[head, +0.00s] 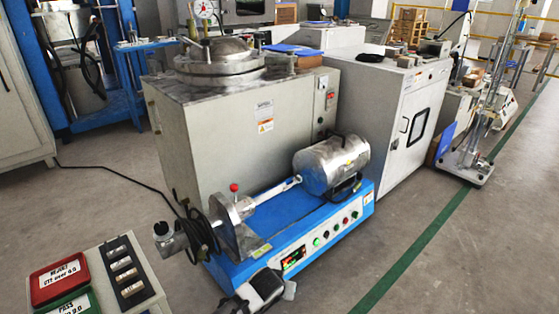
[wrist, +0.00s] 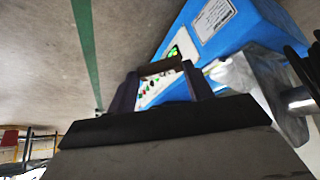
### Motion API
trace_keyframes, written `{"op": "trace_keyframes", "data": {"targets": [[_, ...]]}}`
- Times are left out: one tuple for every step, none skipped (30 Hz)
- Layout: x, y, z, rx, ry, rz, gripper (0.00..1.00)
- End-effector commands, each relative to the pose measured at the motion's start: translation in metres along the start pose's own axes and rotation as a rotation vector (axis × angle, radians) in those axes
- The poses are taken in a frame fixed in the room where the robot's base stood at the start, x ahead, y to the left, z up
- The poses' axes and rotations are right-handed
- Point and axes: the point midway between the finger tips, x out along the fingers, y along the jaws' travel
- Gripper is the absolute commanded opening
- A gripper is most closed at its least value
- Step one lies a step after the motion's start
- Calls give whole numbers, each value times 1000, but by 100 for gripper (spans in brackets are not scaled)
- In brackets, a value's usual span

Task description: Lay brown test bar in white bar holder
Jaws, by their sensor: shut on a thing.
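My gripper (wrist: 160,78) is shut on a brown bar (wrist: 161,67), which spans its fingertips in the wrist view. In the head view my gripper (head: 268,288) hangs low, in front of the blue machine base, and the bar cannot be made out there. A pale holder (head: 148,280) stands at the lower left of the head view, left of my gripper and apart from it. Several small bars (head: 125,275) lie in its dark slots. The holder is not recognisable in the wrist view.
A red reject box (head: 60,278) and a green pass box (head: 75,306) stand left of the holder. The blue-based machine (head: 300,240) with its metal cylinder (head: 332,165) is close behind my gripper. The floor to the right is clear around a green line (head: 440,230).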

Motion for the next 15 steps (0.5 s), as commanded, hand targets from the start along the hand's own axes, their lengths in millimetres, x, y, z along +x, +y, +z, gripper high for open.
{"op": "trace_keyframes", "data": {"targets": [[-8,0,-4,-7,-2,-4,30],[-11,0,-4,-12,-3,-7,30],[-14,0,-4,-19,-4,-12,30],[-16,0,-5,-25,-5,-16,30],[-20,0,-6,-31,-6,-19,30],[-23,0,-6,-39,-7,-25,30],[-26,0,-7,-46,-8,-29,30],[-29,0,-7,-52,-9,-34,30],[-35,0,-8,-62,-9,-41,30],[-38,1,-8,-69,-11,-45,30],[-42,1,-9,-77,-10,-51,30],[-47,1,-10,-86,-11,-57,30],[-51,2,-10,-93,-12,-62,30],[-54,2,-10,-100,-12,-67,30],[-59,3,-10,-111,-12,-73,30]]}}
